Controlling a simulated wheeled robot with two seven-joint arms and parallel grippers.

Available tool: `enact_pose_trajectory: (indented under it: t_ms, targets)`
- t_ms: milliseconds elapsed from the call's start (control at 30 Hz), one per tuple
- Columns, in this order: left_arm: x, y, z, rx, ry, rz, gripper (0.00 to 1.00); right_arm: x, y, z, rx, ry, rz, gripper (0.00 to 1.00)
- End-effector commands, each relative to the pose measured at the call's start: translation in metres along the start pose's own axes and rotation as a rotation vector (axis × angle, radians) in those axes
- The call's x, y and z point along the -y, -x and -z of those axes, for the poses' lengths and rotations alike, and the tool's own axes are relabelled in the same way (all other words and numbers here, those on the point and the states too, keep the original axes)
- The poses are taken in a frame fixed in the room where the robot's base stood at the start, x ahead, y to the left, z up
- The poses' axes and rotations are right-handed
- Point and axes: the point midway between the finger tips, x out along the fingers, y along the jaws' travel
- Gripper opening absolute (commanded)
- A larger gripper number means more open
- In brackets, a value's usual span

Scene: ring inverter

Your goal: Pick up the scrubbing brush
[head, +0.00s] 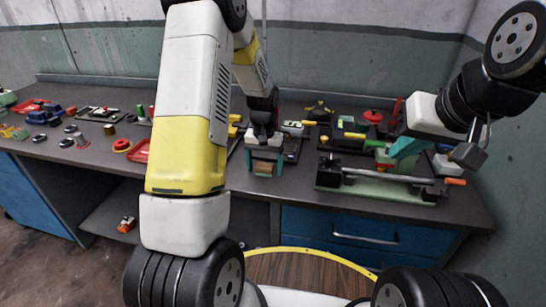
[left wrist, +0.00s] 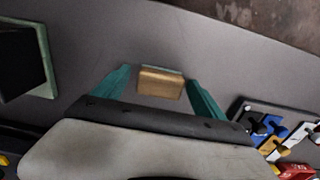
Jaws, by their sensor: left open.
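The scrubbing brush, a small tan wooden block (head: 263,168), lies on the grey bench near its front edge. My left gripper (head: 264,160) points down over it, with teal fingers on either side. In the left wrist view the brush (left wrist: 160,83) shows between the tips of my open left gripper (left wrist: 160,85), with visible gaps on both sides. A pale edge shows along its far side; bristles cannot be made out. My right gripper (head: 403,150) is at the right, above the bench; its teal fingers overlap, so its opening cannot be judged.
A green-based fixture with a metal bar (head: 385,188) stands right of the brush. Behind are several small tools and a red round part (head: 373,116). A red ring part (head: 122,145) lies left. A tray of coloured pieces (left wrist: 275,130) shows beside my left gripper.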

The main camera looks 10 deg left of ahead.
Motion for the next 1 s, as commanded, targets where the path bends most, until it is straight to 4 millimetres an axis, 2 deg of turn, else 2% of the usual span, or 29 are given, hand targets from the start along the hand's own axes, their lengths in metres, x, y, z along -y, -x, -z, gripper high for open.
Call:
enact_pose_trajectory:
  t_ms: [100,400,500,767,1000]
  targets:
    - [0.0,0.0,0.0,0.0,0.0,0.0,0.82,0.0,0.0,0.0,0.0,0.0,0.0,0.0]
    - [0.0,0.001,0.0,0.0,0.0,0.0,0.23,0.0,0.0,0.0,0.0,0.0,0.0,0.0]
    - [0.0,0.001,0.0,0.0,0.0,0.0,0.08,0.0,0.0,0.0,0.0,0.0,0.0,0.0]
    - [0.0,0.003,0.0,-0.001,0.0,0.0,0.08,0.0,0.0,0.0,0.0,0.0,0.0,0.0]
    - [0.0,0.025,0.001,-0.004,0.0,-0.001,0.08,0.0,0.0,0.0,0.0,0.0,0.0,0.0]
